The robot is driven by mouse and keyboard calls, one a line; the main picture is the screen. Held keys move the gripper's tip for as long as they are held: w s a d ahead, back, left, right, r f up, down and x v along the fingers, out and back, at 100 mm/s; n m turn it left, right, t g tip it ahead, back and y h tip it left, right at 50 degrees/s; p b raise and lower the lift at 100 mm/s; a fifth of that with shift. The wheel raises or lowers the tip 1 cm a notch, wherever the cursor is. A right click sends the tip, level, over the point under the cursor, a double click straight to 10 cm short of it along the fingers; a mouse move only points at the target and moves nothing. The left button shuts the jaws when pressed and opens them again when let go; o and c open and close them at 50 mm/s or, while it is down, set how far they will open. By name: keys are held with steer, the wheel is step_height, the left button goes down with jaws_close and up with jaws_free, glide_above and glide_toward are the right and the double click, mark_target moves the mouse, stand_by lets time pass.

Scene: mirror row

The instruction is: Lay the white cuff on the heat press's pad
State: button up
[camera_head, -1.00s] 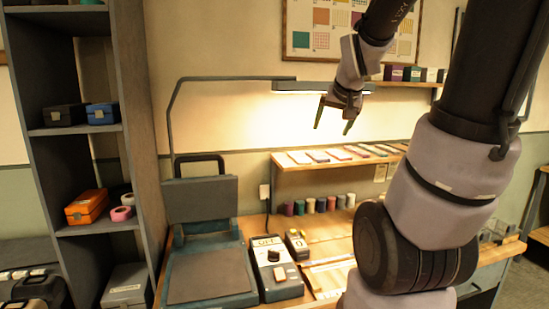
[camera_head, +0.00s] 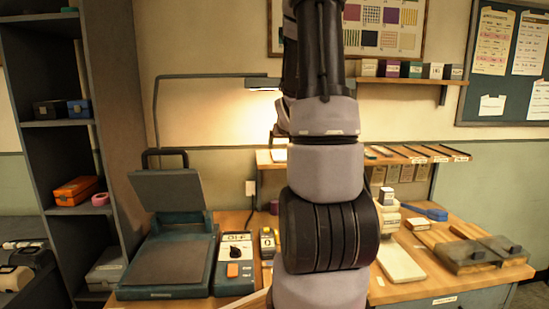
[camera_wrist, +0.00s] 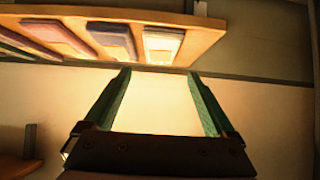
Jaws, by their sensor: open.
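The heat press (camera_head: 165,225) stands at the left of the bench in the head view. Its upper plate is tilted up and its dark flat pad (camera_head: 168,262) is bare. I cannot make out a white cuff for certain in any current frame. A pink ring-shaped piece (camera_head: 101,199) lies on the left shelf rack. My gripper (camera_wrist: 159,72) is open and empty in the wrist view, its two green fingers apart below a wooden shelf edge. In the head view my own arm hides the gripper.
A wooden ledge (camera_wrist: 130,40) with flat coloured pieces is close to my fingers. The dark rack (camera_head: 60,130) stands left. Boards and blocks crowd the bench's right side.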

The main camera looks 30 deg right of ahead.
mark_target(279, 154)
steer(key=x, duration=0.9)
steer(key=shift+w+f, duration=0.15)
steer(key=shift+f, duration=0.05)
steer(key=shift+c, duration=0.3)
steer(key=c, duration=1.2)
steer(key=shift+c, duration=0.2)
steer(key=shift+r, duration=0.25)
